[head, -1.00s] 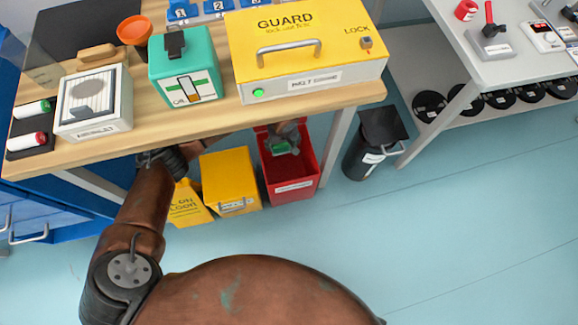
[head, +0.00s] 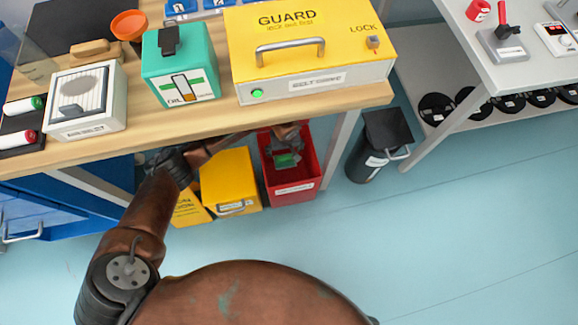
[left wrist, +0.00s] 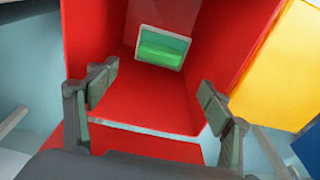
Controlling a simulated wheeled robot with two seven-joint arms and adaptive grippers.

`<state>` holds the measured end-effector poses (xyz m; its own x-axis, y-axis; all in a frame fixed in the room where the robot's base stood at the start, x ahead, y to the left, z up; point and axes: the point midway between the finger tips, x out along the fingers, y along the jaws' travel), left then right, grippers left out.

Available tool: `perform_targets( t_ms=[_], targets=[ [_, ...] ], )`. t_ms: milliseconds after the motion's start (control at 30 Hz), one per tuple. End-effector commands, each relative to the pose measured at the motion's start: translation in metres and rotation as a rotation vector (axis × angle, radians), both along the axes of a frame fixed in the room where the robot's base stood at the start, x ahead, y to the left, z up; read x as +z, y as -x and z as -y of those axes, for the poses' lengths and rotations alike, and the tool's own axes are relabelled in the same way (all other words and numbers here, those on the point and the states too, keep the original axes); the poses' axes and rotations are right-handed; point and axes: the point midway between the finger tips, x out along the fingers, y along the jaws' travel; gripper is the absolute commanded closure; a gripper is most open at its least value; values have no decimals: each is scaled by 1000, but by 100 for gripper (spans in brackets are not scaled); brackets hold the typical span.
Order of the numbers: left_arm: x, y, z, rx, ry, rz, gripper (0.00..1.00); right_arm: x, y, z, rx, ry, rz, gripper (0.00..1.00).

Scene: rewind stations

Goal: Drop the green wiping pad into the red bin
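The red bin (head: 292,196) stands on the floor under the workbench edge. It fills the middle of the left wrist view, where its red wall (left wrist: 85,35) shows. The green wiping pad (head: 286,160) is inside the bin. In the left wrist view the pad (left wrist: 163,47), green with a pale border, lies beyond the fingertips and apart from them. I cannot tell whether it rests on the bottom. My left gripper (left wrist: 158,84) is open and empty, with its fingers spread over the bin's opening. My right gripper is in neither view.
A yellow bin (head: 230,178) stands close left of the red one, with a yellow floor sign beside it. The workbench (head: 215,128) overhangs my left arm. A black bin (head: 381,140) stands to the right by the table leg. The floor in front is clear.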

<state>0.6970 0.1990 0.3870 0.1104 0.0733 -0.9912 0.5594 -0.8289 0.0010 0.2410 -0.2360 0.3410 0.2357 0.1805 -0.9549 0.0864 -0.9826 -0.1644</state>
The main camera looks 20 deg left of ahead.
Motion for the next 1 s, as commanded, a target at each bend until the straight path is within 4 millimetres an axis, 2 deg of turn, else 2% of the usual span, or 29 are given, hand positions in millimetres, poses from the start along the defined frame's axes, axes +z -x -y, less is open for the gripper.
perform_targets(
  t_ms=[133, 467, 800, 1000],
  targets=[
    [0, 0, 0, 0, 0, 0, 15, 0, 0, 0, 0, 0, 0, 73],
    [4, 0, 0, 0, -1, 1, 15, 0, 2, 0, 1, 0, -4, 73],
    [55, 5, 3, -1, -2, 2, 15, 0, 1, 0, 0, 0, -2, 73],
    [72, 8, 5, 0, 0, 0, 15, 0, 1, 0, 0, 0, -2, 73]
  ],
)
